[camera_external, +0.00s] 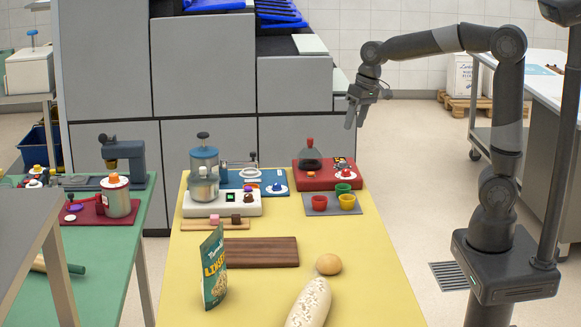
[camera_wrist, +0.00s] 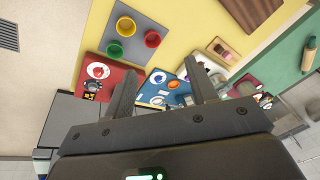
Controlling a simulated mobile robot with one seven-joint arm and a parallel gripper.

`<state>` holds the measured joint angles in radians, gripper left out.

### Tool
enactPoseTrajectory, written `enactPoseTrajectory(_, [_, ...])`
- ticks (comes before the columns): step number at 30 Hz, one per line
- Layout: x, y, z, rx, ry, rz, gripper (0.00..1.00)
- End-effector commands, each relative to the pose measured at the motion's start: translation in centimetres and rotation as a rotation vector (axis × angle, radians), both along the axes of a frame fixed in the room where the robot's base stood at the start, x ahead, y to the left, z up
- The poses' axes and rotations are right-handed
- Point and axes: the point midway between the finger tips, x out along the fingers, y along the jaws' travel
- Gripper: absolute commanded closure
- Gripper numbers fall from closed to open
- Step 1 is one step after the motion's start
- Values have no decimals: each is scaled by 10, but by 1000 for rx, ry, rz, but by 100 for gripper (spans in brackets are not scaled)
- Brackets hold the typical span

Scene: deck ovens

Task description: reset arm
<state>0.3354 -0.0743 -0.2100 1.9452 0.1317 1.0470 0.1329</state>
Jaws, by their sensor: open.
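My gripper (camera_external: 356,113) hangs at the end of my raised, bent arm, in the air beyond the far right corner of the yellow table (camera_external: 290,223). Its fingers point down. In the wrist view my gripper (camera_wrist: 163,95) shows two dark fingers spread apart, with nothing between them but the table items far below. It is open and empty. It touches nothing that I can see.
The yellow table bears a red board (camera_external: 318,179), a grey mat with coloured cups (camera_external: 319,202), a linseed bag (camera_external: 214,267), a brown board (camera_external: 262,252), a bun (camera_external: 328,264) and a floured loaf (camera_external: 309,304). Grey cabinets (camera_external: 206,75) stand behind. The floor between table and arm is clear.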

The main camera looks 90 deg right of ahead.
Motion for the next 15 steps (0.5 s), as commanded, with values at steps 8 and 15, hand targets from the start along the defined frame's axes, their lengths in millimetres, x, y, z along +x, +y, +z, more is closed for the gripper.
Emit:
enactPoseTrajectory(8, [-50,106,12,-80,-87,275,48])
enactPoseTrajectory(15, [-105,174,2,-171,-158,499,48])
